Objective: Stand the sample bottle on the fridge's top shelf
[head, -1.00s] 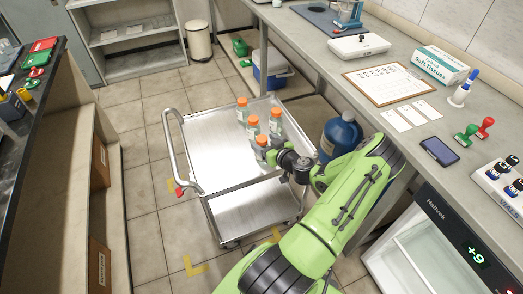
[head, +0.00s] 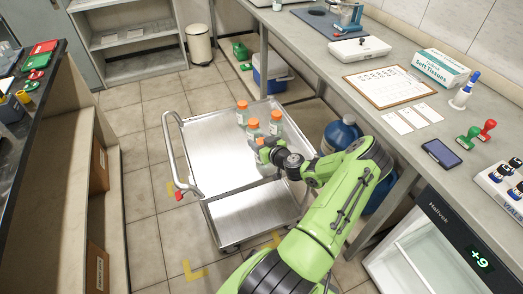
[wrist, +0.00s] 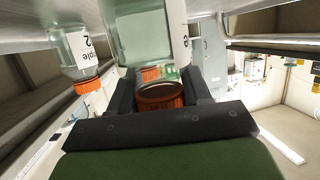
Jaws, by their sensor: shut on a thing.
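My gripper (head: 264,149) is over the near end of the steel trolley. In the wrist view its dark jaws (wrist: 150,105) are shut on a clear sample bottle (wrist: 140,35) with an orange cap, seen upside down. In the head view this bottle is mostly hidden by my gripper. Three other orange-capped bottles (head: 242,114) (head: 254,132) (head: 277,122) stand close by on the trolley top. One labelled "2" (wrist: 75,55) shows at left in the wrist view. The fridge (head: 440,225) is at the lower right, its display reading +9; its shelves are not clear.
The trolley (head: 205,150) has clear room on its left top. A large blue bottle (head: 342,133) stands beside my arm, close to the bench (head: 400,70). Floor left of the trolley is free.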

